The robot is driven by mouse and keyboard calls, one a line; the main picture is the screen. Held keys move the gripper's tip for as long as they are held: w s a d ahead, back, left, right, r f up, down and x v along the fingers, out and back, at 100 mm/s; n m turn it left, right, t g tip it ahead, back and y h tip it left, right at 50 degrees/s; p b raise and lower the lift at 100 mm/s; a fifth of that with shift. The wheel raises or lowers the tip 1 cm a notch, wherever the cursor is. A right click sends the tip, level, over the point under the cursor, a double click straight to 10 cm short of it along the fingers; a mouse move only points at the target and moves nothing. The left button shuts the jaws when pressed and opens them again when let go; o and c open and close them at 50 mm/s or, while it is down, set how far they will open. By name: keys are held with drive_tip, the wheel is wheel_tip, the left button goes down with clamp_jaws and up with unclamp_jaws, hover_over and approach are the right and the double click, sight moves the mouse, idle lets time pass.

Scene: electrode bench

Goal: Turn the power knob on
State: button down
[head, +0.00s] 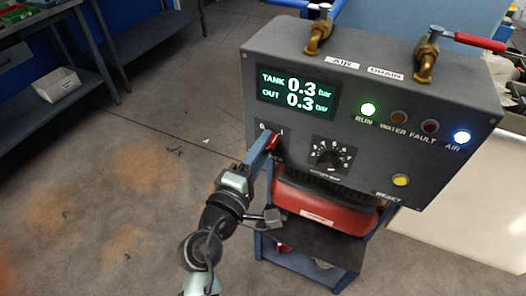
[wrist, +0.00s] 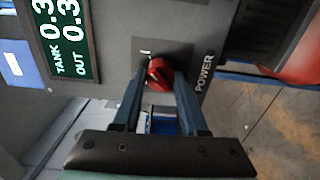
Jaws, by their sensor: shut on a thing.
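The red power knob (head: 274,142) sits at the lower left of the grey control box's front face (head: 228,115), with small position marks above it. In the wrist view the knob (wrist: 159,74) is beside the POWER label (wrist: 205,73), and an "I" mark shows near it. My gripper (head: 268,146) reaches the knob from below and left. Its two blue fingers (wrist: 160,84) are shut on the knob, one on each side. The fingers partly cover the knob, so I cannot tell its exact setting. The display (head: 296,92) is lit, reading TANK 0.3 and OUT 0.3 bar.
A black dial (head: 330,156) is right of the knob. The green RUN lamp (head: 368,109) and the AIR lamp (head: 462,137) are lit. A yellow RESET button (head: 401,180) and two brass valves (head: 318,35) are on the box. Below is a red machine (head: 320,205). Open floor lies left.

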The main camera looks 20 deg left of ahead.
drive_tip(key=shift+m, duration=0.3)
drive_tip(key=shift+c, duration=2.2)
unclamp_jaws()
drive_tip(key=s, duration=1.3)
drive_tip(key=shift+a+b, duration=0.2)
drive_tip(key=shift+b, duration=0.1)
